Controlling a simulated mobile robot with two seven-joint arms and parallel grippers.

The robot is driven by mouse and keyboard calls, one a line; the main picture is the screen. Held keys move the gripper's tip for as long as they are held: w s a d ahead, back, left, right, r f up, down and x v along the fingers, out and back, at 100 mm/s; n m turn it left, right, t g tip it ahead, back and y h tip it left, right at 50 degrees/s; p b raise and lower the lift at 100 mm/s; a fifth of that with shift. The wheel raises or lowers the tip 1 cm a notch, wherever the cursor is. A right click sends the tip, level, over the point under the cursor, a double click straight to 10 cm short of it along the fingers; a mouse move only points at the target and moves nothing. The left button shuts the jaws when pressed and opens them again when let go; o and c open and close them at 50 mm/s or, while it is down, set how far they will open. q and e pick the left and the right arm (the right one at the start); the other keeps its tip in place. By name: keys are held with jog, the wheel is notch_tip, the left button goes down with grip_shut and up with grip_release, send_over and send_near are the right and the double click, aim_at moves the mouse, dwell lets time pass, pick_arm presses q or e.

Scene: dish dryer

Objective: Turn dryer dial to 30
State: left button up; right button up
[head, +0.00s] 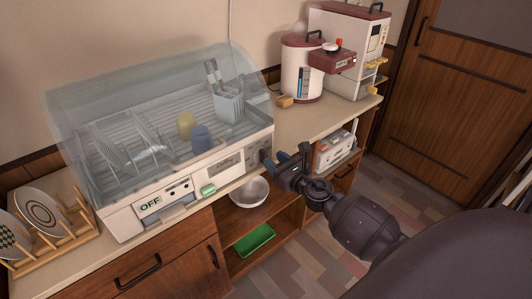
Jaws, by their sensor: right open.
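The dish dryer (150,190) stands on the counter with its clear cover down over the rack. Its front panel has an "OFF" label (149,203) at the left, a green button (208,190) and a small panel (226,162) nearer the middle. The dial (254,150) is at the right end of the panel; its setting is too small to read. My right gripper (283,161) is open just right of the dial, close to the panel. I cannot tell whether a finger touches the dial. My left gripper is not in view.
Inside the dryer are plates, a yellow cup (186,124), a blue cup (201,138) and a utensil holder (229,104). A white bowl (250,191) and green tray (255,239) sit below. A plate rack (58,245) is left; a white-and-red pot (301,72) stands behind right.

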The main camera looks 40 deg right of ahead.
aim_at(265, 153)
jog(key=shift+w+a, duration=0.2)
jog(key=shift+w, duration=2.15)
grip_shut()
